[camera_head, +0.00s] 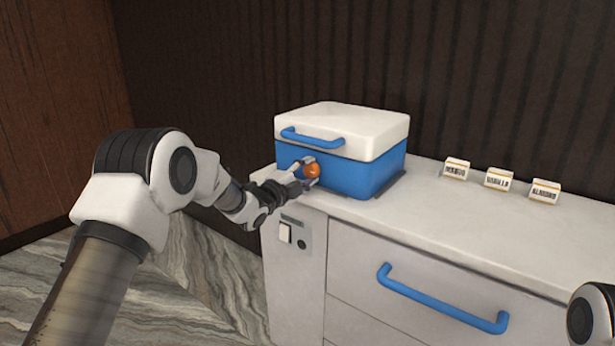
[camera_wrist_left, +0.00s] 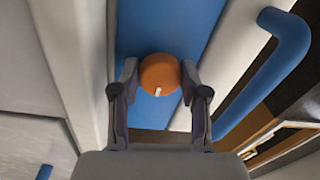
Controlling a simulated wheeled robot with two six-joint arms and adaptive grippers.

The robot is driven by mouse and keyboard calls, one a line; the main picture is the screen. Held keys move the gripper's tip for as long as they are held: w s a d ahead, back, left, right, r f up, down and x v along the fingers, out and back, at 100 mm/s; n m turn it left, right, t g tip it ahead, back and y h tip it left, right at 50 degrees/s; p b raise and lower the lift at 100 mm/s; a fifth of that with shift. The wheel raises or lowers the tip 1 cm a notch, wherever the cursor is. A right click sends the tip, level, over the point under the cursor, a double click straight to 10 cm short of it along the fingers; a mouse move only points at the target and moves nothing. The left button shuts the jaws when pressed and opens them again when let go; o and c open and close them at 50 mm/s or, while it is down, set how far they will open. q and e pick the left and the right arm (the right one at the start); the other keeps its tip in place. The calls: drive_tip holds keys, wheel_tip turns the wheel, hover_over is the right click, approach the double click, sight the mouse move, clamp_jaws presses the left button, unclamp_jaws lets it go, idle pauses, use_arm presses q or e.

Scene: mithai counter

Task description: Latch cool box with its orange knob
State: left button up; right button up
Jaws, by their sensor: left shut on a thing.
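The cool box has a blue body (camera_head: 365,178) and a white lid (camera_head: 350,125) with a blue handle (camera_head: 312,138), and stands on the left end of the counter. The lid is down on the body. The orange knob (camera_head: 312,170) is on the front of the body; it also shows in the left wrist view (camera_wrist_left: 160,72), with a short white mark on its face. My left gripper (camera_head: 308,171) is shut on the knob, one finger on each side. Of my right arm, only a part shows at the lower right edge, and its gripper is out of view.
The white counter (camera_head: 430,210) runs to the right, with three small label cards (camera_head: 499,179) standing at its back. Below are a drawer with a blue handle (camera_head: 440,300) and a panel with a white switch (camera_head: 285,233). The counter between box and cards is clear.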

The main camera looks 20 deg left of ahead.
use_arm(q)
drive_tip(key=shift+f, duration=0.15)
drive_tip(key=o, duration=1.1)
drive_tip(key=shift+o, duration=0.2)
drive_tip(key=v, duration=1.2)
